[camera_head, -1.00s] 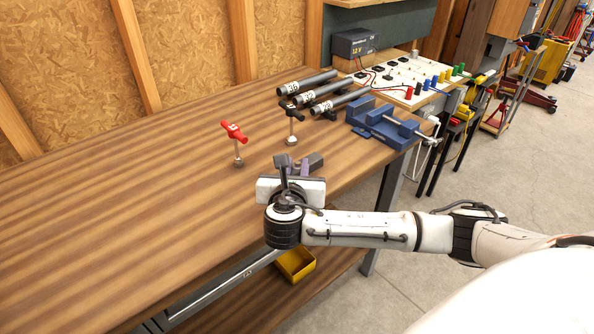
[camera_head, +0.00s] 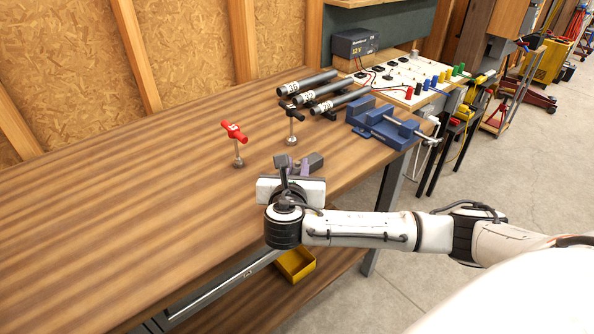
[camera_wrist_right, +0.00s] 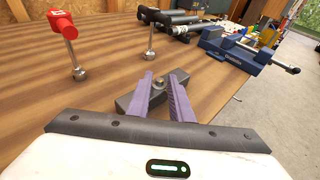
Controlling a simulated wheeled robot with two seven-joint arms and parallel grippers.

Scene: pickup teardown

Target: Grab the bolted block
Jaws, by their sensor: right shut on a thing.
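The bolted block is a dark grey bar (camera_wrist_right: 126,103) with a round metal bolt head (camera_wrist_right: 158,84) on top, lying on the wooden bench. In the head view its end (camera_head: 316,160) shows just beyond my right gripper (camera_head: 295,168). In the right wrist view the purple fingers of my right gripper (camera_wrist_right: 160,92) are shut on the block, one on each side of the bolt. The fingertips are partly hidden by my wrist in the head view. My left gripper is not in view.
A red T-handle (camera_head: 234,132) and a black T-handle (camera_head: 291,112) stand upright beyond the block. Several dark numbered tubes (camera_head: 318,93) and a blue vise (camera_head: 380,124) lie further back right. The bench top (camera_head: 120,220) at left is clear.

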